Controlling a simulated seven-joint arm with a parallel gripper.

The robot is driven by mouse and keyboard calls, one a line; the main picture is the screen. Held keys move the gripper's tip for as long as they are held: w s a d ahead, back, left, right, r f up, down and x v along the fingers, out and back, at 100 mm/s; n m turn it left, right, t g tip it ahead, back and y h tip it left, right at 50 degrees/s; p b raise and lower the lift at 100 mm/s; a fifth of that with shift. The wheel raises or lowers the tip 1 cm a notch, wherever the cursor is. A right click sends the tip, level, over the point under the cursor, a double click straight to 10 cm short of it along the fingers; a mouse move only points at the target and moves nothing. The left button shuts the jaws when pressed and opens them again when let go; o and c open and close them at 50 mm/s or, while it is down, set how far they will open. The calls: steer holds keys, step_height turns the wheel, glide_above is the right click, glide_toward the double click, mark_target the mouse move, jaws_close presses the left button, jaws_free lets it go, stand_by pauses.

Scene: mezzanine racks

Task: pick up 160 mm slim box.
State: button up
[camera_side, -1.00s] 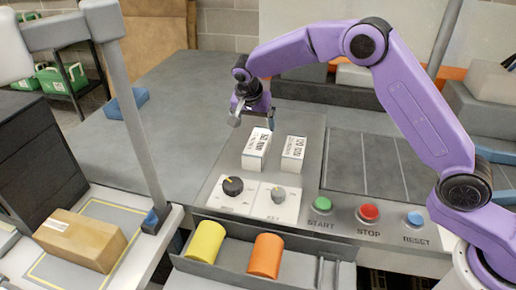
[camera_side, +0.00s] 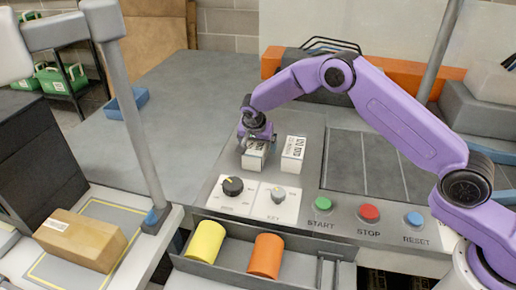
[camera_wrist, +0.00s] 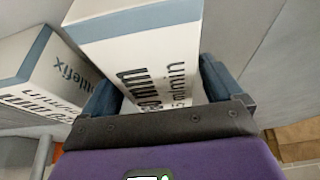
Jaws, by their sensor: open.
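Two white boxes with dark print stand side by side on the grey console. The left box (camera_side: 254,161) is under my gripper (camera_side: 257,136) in the side view, and its top is largely hidden by the gripper. In the wrist view this box (camera_wrist: 140,55) carries partly readable lettering that looks like "mm" and "slim". It lies between the two blue-grey fingers of my open gripper (camera_wrist: 158,90). I cannot tell whether the fingers touch it. The other white box (camera_side: 293,154) stands just to the right, apart from the gripper; in the wrist view it is at left (camera_wrist: 45,78).
Two knobs (camera_side: 254,194) on a white panel sit in front of the boxes. Green, red and blue buttons (camera_side: 369,213) are to the right. A tray (camera_side: 210,262) holds a yellow and an orange cylinder. A brown carton (camera_side: 80,240) lies at left. The grey surface behind is mostly clear.

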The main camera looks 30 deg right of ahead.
steer(key=shift+w+f, duration=0.1)
steer(key=shift+f, duration=0.1)
steer(key=c, duration=1.3)
steer(key=shift+r, duration=0.15)
